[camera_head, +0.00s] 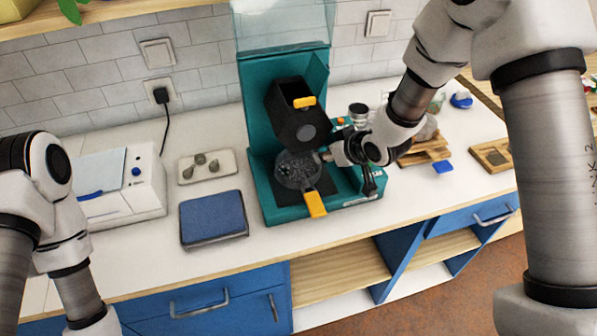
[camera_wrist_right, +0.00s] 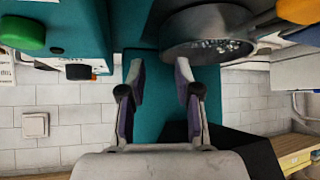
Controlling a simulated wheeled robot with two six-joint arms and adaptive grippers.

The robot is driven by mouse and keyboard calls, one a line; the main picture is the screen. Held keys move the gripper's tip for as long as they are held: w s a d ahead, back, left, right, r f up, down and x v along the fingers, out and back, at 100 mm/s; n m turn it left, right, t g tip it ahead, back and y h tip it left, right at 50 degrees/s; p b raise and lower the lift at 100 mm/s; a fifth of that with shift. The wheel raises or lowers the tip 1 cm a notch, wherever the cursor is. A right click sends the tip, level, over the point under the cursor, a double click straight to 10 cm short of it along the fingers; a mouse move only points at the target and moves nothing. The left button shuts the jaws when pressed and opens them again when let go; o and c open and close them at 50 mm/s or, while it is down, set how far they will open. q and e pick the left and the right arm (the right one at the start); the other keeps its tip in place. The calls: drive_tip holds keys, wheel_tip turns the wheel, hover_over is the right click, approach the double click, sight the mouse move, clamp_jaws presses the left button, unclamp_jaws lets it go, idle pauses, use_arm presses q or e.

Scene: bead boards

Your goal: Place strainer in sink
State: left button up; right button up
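A round dark strainer-like pan (camera_head: 298,170) with an orange-yellow handle (camera_head: 315,204) sits at the front of a teal machine (camera_head: 258,170). It also shows as a dark round rim with small bright specks (camera_wrist_right: 215,40) in the right wrist view. My right gripper (camera_head: 326,157) is beside the pan, on its right. In the right wrist view, my right gripper's fingers (camera_wrist_right: 160,72) are apart with nothing between them. One finger is close to the pan's rim; I cannot tell whether they touch. My left gripper is out of view. I cannot make out a sink.
A dark container with an orange tab (camera_head: 298,112) stands above the pan. On the white counter are a blue-topped pad (camera_head: 213,217), a small tray with several pieces (camera_head: 207,166), a white box (camera_head: 130,187) and wooden boards (camera_head: 425,152). The counter's front edge is clear.

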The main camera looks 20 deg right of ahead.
sight(305, 173)
drive_tip(key=p+x, duration=0.1)
drive_tip(key=x, duration=0.4)
drive_tip(key=shift+w+a+f, duration=0.15)
drive_tip(key=shift+w+a, duration=0.05)
drive_tip(key=shift+w, duration=0.1)
drive_tip(key=shift+s+d, duration=0.1)
drive_tip(key=shift+s, duration=0.05)
drive_tip(key=shift+s+d, duration=0.1)
drive_tip(key=shift+s, duration=0.1)
clamp_jaws()
drive_tip(key=shift+w, duration=0.1)
drive_tip(key=shift+r, duration=0.25)
